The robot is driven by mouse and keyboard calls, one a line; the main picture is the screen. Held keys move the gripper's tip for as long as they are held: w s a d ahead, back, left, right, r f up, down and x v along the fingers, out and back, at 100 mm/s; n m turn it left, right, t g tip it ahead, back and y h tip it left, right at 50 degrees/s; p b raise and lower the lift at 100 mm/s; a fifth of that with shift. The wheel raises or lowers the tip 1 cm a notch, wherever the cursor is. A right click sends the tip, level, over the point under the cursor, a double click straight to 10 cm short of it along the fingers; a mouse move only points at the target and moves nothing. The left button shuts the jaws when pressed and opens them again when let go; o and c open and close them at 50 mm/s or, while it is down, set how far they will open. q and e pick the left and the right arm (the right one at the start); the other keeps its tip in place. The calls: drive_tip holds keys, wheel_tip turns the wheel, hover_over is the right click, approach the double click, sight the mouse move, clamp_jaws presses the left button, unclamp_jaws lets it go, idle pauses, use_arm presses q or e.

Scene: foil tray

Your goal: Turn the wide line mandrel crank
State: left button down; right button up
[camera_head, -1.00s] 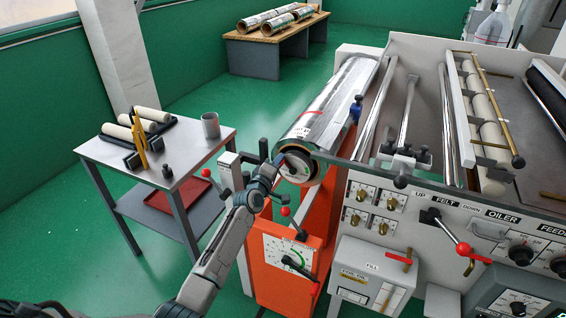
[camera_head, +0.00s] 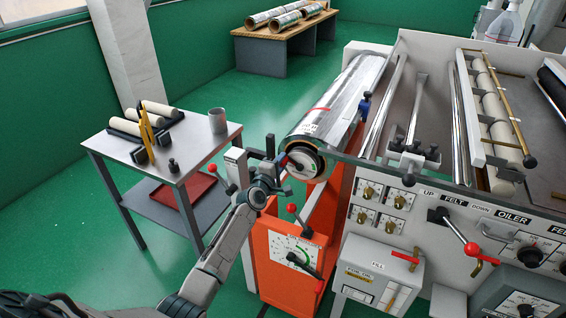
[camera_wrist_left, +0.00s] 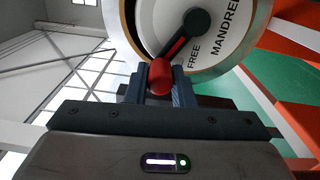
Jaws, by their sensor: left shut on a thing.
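The mandrel crank is a dark arm with a red knob, on the white dial face at the near end of the large foil roll (camera_head: 335,105). In the left wrist view its round dark hub (camera_wrist_left: 197,22) sits on a dial lettered "FREE" and "MANDREL". The arm runs from the hub down and left to the red knob (camera_wrist_left: 160,77). My left gripper (camera_head: 284,170) is at the left edge of the roll's end face. In the left wrist view its two fingers (camera_wrist_left: 160,88) are shut on the red knob from both sides. My right gripper is not in view.
An orange stand (camera_head: 283,268) with a dial and red-knobbed levers is below the roll. The grey machine panel (camera_head: 465,240) with switches and levers is to the right. A small table (camera_head: 193,162) with rollers and a cup is at left. Green floor is open behind it.

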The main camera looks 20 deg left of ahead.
use_arm(q)
drive_tip(key=shift+s+d+f+n, duration=0.1)
drive_tip(key=shift+s+f+n, duration=0.05)
drive_tip(key=shift+f+n, duration=0.45)
drive_tip(key=shift+f+n+b, duration=0.3)
drive_tip(key=shift+f+n, duration=0.15)
drive_tip(key=shift+n, duration=0.25)
drive_tip(key=c, duration=1.3)
unclamp_jaws()
drive_tip(key=shift+r, duration=0.1)
drive_tip(key=shift+o, duration=0.2)
drive_tip(key=shift+d+r, duration=0.15)
drive_tip(key=shift+r, duration=0.05)
drive_tip(key=s+p, duration=0.4)
drive_tip(key=s, duration=0.6)
drive_tip(key=shift+s+r, duration=0.2)
drive_tip(key=shift+s, duration=0.15)
